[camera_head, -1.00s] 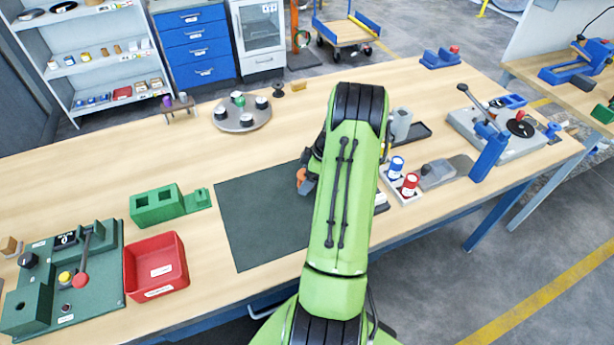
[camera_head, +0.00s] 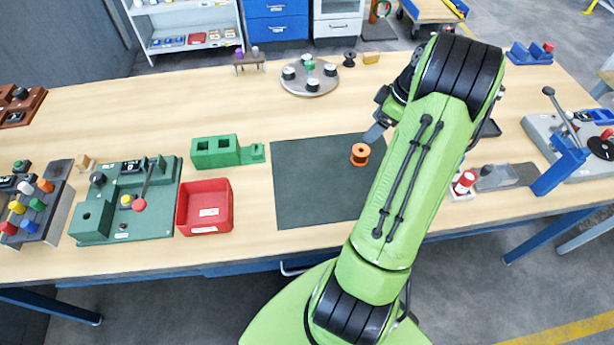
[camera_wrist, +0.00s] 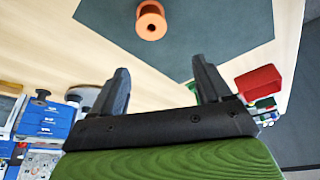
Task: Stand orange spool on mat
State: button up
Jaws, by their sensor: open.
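The orange spool (camera_head: 360,154) stands on the dark green mat (camera_head: 310,190), near the mat's right side in the head view. In the wrist view the spool (camera_wrist: 151,22) stands on the mat (camera_wrist: 215,30), with its round end and centre hole showing. My gripper (camera_head: 376,133) is above and just to the right of the spool in the head view, partly hidden by my arm. In the wrist view my gripper (camera_wrist: 158,80) has its two fingers wide apart with nothing between them. The spool lies beyond the fingertips, clear of them.
A red bin (camera_head: 205,207) and a green block fixture (camera_head: 228,152) stand left of the mat. A round grey tray (camera_head: 310,79) with small pots is behind it. The left part of the mat is bare.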

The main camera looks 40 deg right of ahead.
jog(key=w+a+r+m+h, duration=0.1)
jog(key=w+a+r, duration=0.1)
jog(key=a+r, duration=0.6)
jog(key=w+a+r+m, duration=0.1)
jog(key=w+a+r, duration=0.15)
jog(key=a, duration=0.85)
jog(key=s+a+r+m+t+h, duration=0.1)
jog(key=s+a+r+m+t, duration=0.1)
jog(key=s+a, duration=1.3)
jog(key=shift+a+r+m, duration=0.45)
jog(key=shift+a+m, duration=0.15)
jog(key=shift+m, duration=0.2)
